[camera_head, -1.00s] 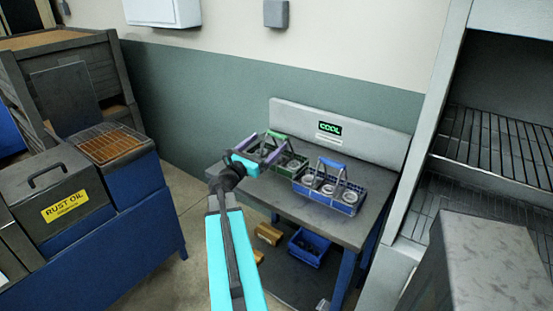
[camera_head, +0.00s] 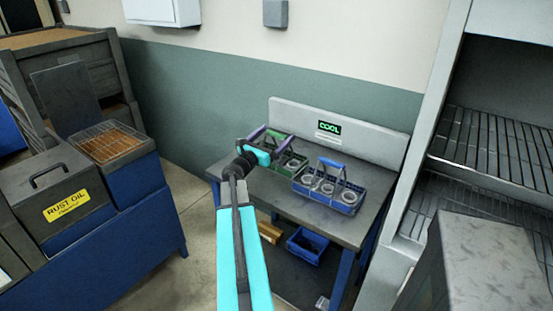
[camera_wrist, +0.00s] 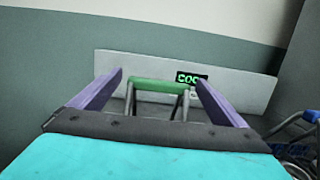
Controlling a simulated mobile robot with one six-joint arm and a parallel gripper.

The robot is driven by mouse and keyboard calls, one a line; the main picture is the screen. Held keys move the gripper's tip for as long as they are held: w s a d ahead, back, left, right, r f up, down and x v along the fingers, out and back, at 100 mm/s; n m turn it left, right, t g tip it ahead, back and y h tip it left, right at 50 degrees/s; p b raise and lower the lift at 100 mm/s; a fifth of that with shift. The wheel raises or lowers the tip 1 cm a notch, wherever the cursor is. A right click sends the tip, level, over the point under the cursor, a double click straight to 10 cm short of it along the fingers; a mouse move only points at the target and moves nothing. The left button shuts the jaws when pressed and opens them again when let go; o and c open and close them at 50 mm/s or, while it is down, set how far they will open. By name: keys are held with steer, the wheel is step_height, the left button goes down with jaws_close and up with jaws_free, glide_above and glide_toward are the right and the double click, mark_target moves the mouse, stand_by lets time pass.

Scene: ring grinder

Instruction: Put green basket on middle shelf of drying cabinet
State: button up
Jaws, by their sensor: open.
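The green basket (camera_head: 291,162) stands on the grey table, with metal rings in it and its green handle upright. The teal palm of my gripper partly hides it in the head view. My gripper (camera_head: 277,134) has its purple fingers spread at the handle. In the wrist view my gripper (camera_wrist: 160,80) is open, with the green handle (camera_wrist: 161,86) between the fingers and a gap on each side. The drying cabinet (camera_head: 436,110) is at the right, with an upper wire shelf (camera_head: 490,145) and a lower one (camera_head: 465,196) showing; both look empty.
A blue basket (camera_head: 348,205) with rings stands close on the right of the green one. A low panel with a COOL sign (camera_head: 368,142) backs the table. A grey metal box (camera_head: 485,262) stands before the cabinet. A rust oil tank (camera_head: 55,195) is at the left.

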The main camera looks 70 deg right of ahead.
steer(key=shift+p+x, duration=0.95)
steer(key=shift+x, duration=1.6)
steer(key=shift+f, duration=0.15)
steer(key=c, duration=2)
steer(key=shift+o, duration=0.2)
step_height(320, 180, up, 10)
steer(key=b, duration=0.1)
